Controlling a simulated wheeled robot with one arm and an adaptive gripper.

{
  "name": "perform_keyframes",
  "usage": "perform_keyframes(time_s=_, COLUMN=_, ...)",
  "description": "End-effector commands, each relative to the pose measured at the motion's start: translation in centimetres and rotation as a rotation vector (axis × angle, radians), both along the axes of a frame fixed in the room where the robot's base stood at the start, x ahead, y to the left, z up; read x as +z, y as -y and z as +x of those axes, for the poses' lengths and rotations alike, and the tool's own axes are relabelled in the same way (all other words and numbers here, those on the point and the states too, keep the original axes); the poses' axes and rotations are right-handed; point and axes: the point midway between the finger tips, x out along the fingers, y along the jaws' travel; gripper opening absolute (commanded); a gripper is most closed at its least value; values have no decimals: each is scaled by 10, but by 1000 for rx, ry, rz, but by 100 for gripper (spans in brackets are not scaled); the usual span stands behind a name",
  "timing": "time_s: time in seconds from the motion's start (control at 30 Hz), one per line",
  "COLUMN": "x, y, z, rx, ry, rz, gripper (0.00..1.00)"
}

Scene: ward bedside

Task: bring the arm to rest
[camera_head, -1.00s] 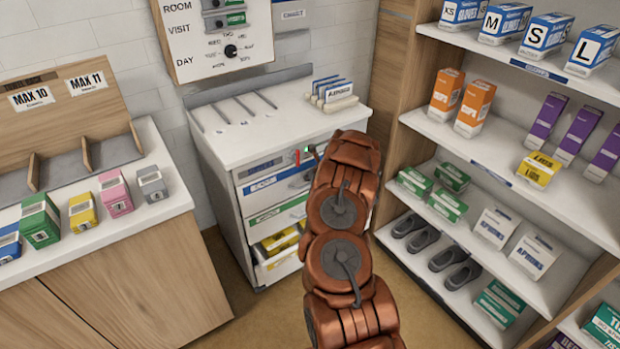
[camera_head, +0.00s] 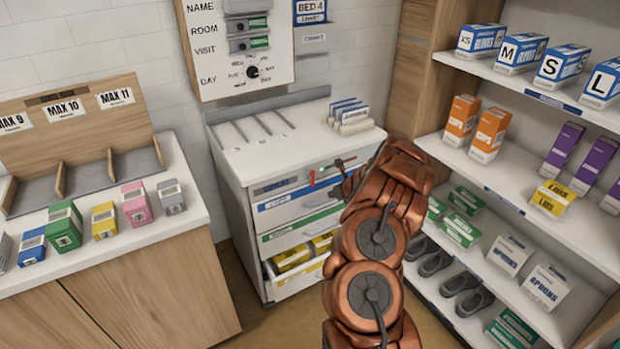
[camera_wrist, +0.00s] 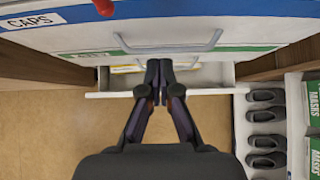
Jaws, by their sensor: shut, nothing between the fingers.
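My copper-coloured arm reaches up the middle of the head view. My gripper (camera_wrist: 160,78) shows in the wrist view with its dark fingers together and nothing between them. In the head view its dark end (camera_head: 348,184) is partly hidden by the arm, in front of the white drawer cabinet (camera_head: 234,200). In the wrist view the fingertips appear over the bottom drawer's front edge (camera_wrist: 110,94), below a grey bar handle (camera_wrist: 170,48). I cannot tell whether they touch anything.
The bottom drawer stands open with yellow boxes (camera_head: 292,258) inside. A red piece (camera_head: 312,178) is at the cabinet's top front. Shelves of supplies (camera_head: 480,165) stand close on the right, a counter with small boxes (camera_head: 180,225) on the left. Floor (camera_wrist: 50,130) is clear below.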

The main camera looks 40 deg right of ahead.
Motion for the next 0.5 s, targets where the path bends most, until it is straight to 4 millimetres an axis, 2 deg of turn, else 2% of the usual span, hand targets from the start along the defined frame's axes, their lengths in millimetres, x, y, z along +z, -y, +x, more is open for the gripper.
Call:
perform_keyframes(time_s=0.27, x=5, y=-5, z=2, rx=16, ry=4, rz=-4, gripper=0)
perform_keyframes(time_s=0.37, x=21, y=-25, z=13, rx=84, ry=21, rz=-19, gripper=0)
perform_keyframes(time_s=0.47, x=47, y=-63, z=27, rx=212, ry=45, rz=-50, gripper=0)
perform_keyframes(time_s=0.5, x=59, y=-83, z=33, rx=277, ry=58, rz=-67, gripper=0)
